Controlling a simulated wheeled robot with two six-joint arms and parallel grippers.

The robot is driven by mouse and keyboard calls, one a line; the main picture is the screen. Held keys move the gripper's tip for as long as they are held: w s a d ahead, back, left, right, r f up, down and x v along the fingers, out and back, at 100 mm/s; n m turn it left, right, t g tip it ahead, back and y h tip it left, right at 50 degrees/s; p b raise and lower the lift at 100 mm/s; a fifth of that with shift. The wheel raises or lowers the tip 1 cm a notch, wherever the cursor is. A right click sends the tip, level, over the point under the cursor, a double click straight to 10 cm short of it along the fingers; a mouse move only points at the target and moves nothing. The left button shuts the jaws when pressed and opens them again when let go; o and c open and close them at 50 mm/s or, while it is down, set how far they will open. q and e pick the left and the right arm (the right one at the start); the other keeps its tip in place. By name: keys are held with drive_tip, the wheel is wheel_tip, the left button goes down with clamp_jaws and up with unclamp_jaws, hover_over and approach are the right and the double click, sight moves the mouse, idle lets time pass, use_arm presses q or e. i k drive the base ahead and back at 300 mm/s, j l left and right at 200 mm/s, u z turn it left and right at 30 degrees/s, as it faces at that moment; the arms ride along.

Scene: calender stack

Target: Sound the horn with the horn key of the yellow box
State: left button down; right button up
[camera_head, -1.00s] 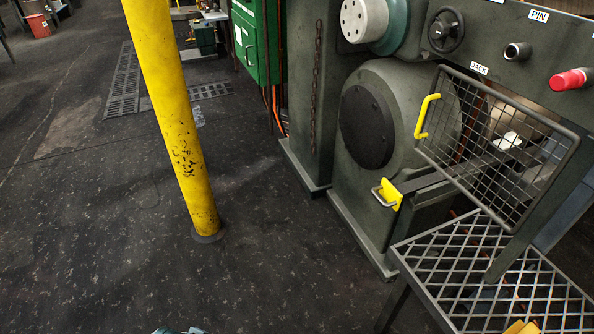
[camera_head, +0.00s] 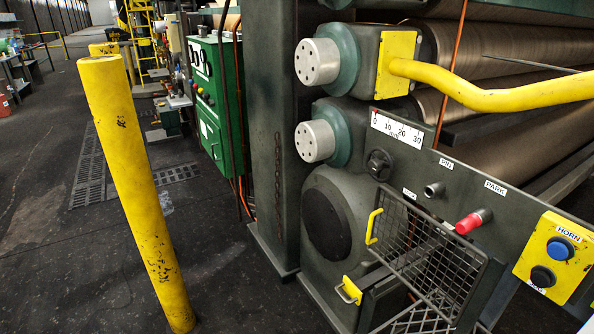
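The yellow box (camera_head: 556,262) is mounted on the machine's front panel at the right edge of the head view. Its upper key is a blue round button (camera_head: 560,249) under the label HORN. Below it is a black round button (camera_head: 542,277) whose label is too small to read surely. Nothing covers either button. Neither of my grippers shows in the view.
A red knob (camera_head: 473,221) sticks out left of the box, under the PARK label. A wire mesh guard (camera_head: 425,262) with a yellow handle stands in front of the panel. A yellow bar (camera_head: 490,98) crosses the rollers. A yellow post (camera_head: 138,195) stands left, with open floor around it.

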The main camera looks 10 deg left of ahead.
sight(556, 251)
drive_tip(key=z, duration=1.3)
